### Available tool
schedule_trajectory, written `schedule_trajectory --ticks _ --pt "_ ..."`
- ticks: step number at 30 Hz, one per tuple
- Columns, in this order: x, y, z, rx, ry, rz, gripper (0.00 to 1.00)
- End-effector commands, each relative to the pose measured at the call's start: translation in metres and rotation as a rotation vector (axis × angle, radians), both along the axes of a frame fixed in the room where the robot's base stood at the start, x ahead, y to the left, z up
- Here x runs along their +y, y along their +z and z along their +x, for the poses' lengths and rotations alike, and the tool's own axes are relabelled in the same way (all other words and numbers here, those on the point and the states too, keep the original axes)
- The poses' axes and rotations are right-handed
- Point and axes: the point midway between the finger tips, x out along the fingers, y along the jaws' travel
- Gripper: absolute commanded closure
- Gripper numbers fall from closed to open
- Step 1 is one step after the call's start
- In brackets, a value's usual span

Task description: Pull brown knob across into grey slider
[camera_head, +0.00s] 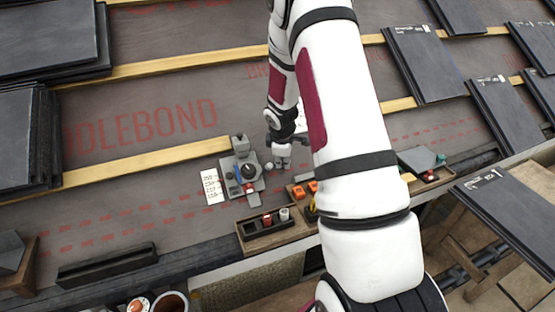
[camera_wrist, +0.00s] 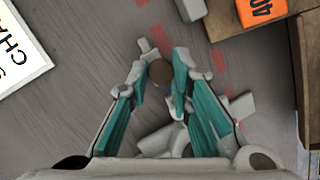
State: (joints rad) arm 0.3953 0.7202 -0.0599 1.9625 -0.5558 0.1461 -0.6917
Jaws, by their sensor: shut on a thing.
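The brown knob (camera_wrist: 160,71) is a small round disc between my fingertips in the wrist view. My gripper (camera_wrist: 162,76) is shut on it, with one teal-padded finger on each side. Light grey parts (camera_wrist: 165,140) show below the knob, between and under the fingers, and another grey piece (camera_wrist: 240,106) shows beside the right finger. I cannot tell which grey part is the slider. The knob cannot be made out there.
A white printed card (camera_wrist: 20,48) lies at the left of the wrist view. An orange block (camera_wrist: 262,10) and a wooden tray edge (camera_wrist: 307,75) are at the right. A wooden tray (camera_head: 272,238) with small parts stands in front. Yellow battens (camera_head: 130,160) cross the roof.

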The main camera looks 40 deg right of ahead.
Motion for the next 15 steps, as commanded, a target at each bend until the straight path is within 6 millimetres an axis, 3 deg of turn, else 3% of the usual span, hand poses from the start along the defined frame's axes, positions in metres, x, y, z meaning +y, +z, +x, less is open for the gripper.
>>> schedule_trajectory --ticks 15 --pt "-0.168 0.004 -0.041 -0.006 -0.012 0.0 1.0"
